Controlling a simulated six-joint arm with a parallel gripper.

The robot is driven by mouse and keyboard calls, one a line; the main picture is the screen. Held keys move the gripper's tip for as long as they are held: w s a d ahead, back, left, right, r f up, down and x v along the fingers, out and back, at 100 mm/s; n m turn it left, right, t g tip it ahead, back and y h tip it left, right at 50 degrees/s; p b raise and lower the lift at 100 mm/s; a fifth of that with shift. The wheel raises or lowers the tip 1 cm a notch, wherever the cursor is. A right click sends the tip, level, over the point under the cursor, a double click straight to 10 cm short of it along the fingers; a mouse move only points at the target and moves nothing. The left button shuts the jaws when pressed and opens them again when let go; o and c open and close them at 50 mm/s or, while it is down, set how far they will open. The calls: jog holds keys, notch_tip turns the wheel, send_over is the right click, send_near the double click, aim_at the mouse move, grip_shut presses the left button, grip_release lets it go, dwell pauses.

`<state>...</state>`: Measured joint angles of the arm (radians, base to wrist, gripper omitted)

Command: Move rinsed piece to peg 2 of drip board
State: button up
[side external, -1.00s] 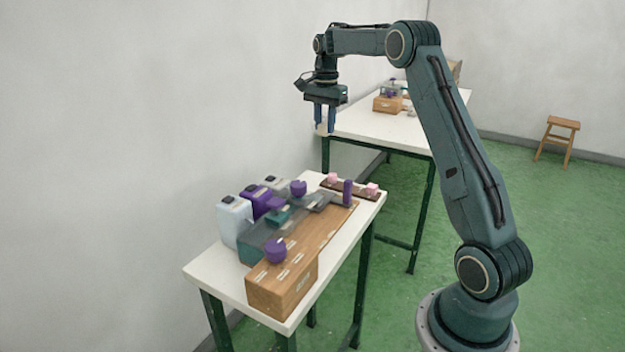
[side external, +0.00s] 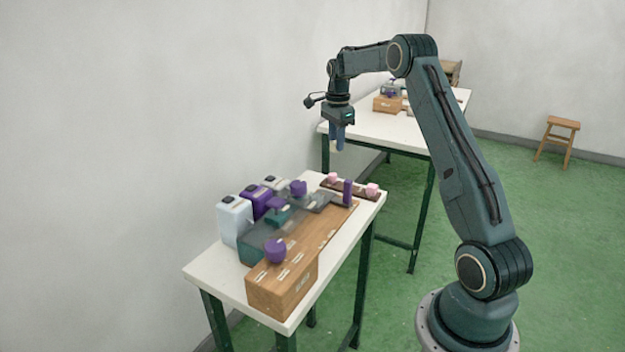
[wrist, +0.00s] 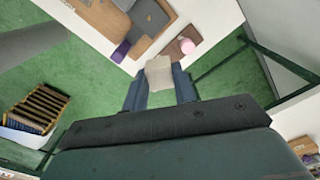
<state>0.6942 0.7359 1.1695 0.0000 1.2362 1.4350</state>
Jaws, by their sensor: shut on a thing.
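My gripper (side external: 338,138) is shut on a small beige piece (side external: 333,146) in the air above the far end of the near table. In the wrist view my gripper (wrist: 159,88) has the beige piece (wrist: 159,70) between its fingertips. A narrow brown board (side external: 353,188), apparently the drip board, lies at the table's far end, below the gripper. It bears a pink piece (side external: 332,177) near its left end and another pink piece (side external: 372,188) near its right end. The board (wrist: 175,52) is partly hidden by the held piece in the wrist view. I cannot make out its pegs.
A wooden box (side external: 285,293), a purple knob (side external: 275,251), dark trays and several bottles (side external: 234,219) crowd the near table (side external: 215,277). A second table (side external: 380,128) stands behind.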

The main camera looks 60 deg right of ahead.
jog(key=s+d+f+m, duration=0.1)
jog(key=f+m, duration=0.1)
jog(key=f, duration=0.1)
jog(key=s+d+f+m, duration=0.1)
jog(key=d+f+m, duration=0.1)
jog(key=s+d+f+m, duration=0.1)
jog(key=d+f+m, duration=0.1)
jog(key=f+m, duration=0.1)
jog(key=shift+s+d+f, duration=0.15)
jog(key=shift+s+f, duration=0.1)
jog(key=shift+f, duration=0.05)
jog(key=shift+f, duration=0.25)
jog(key=shift+f, duration=2.05)
jog(key=shift+f, duration=0.65)
dwell(0.4)
jog(key=o, duration=1)
jog(key=shift+c, duration=1.4)
